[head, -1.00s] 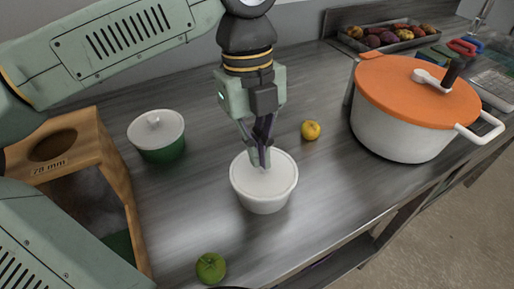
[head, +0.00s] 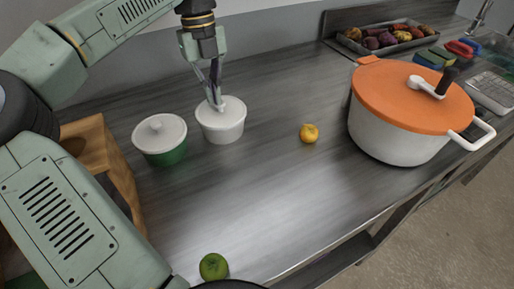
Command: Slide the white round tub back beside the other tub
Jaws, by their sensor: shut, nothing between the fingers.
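The white round tub (head: 222,126) stands upright on the grey counter, towards the back left. The other tub (head: 163,148), green with a white knobbed lid, stands just left of it with a small gap between them. My gripper (head: 217,106) is shut, its fingertips pointing down at the left part of the white tub's top. Nothing shows between the fingers. I cannot tell whether the fingertips touch the tub's top.
A wooden stand (head: 92,150) is at the left. A yellow fruit (head: 309,133) lies right of the white tub. A green fruit (head: 213,266) lies near the front. A big pot with an orange lid (head: 412,100) stands at the right. The counter's middle (head: 250,200) is clear.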

